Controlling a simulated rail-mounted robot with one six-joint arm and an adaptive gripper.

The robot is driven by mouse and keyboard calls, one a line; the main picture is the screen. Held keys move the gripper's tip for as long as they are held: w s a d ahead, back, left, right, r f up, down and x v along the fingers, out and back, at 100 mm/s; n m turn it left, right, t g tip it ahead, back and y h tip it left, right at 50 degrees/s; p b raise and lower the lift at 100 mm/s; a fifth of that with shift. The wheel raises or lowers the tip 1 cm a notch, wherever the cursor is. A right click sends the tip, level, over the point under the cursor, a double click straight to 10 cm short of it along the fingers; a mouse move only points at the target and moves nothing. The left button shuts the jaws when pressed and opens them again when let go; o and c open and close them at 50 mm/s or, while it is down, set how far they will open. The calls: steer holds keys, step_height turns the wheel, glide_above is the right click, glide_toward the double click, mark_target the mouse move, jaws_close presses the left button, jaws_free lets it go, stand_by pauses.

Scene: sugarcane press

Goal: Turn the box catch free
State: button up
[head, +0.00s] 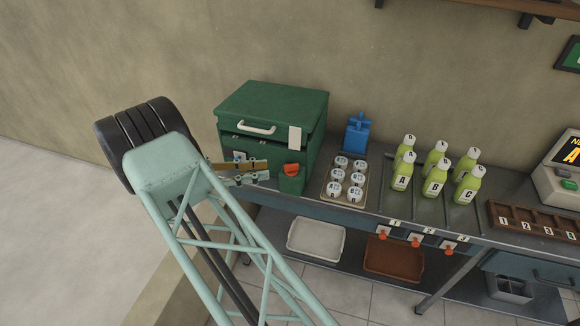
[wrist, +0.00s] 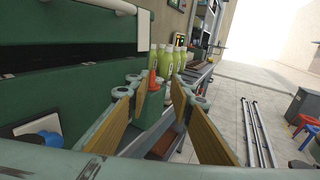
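The green box (head: 262,118) stands on the left end of the counter, with a pale handle and a white tag (head: 295,138) on its front. A white plate (head: 239,156) is on its lower front; the wrist view shows a blue knob (wrist: 46,139) beside a pale plate at lower left. I cannot tell for sure which part is the catch. My gripper (head: 267,170) is in front of the box, fingers pointing right. In the wrist view my gripper (wrist: 160,92) is open and empty. An orange-red knob (head: 291,169) on a green block lies just beyond the fingertips.
Right of the box are a tray of white-lidded cups (head: 344,184), a blue device (head: 357,134) and several green bottles (head: 437,175). A white tray (head: 316,238) and a brown tray (head: 394,257) sit on the lower shelf. The floor (head: 60,240) at left is clear.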

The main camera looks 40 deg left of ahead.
mark_target(292, 165)
steer(key=shift+s+a+f+n+t+y, duration=0.2)
steer(key=shift+s+a+f+t, duration=0.1)
steer(key=shift+s+a+f, duration=0.25)
steer(key=shift+s+a+f+n+t+y, duration=0.1)
steer(key=shift+s+a+f+n+t, duration=0.15)
steer(key=shift+a, duration=0.45)
steer(key=shift+d, duration=0.1)
steer(key=shift+b+x, duration=0.5)
steer(key=shift+x, duration=6.3)
steer(key=shift+c, duration=0.4)
jaws_close()
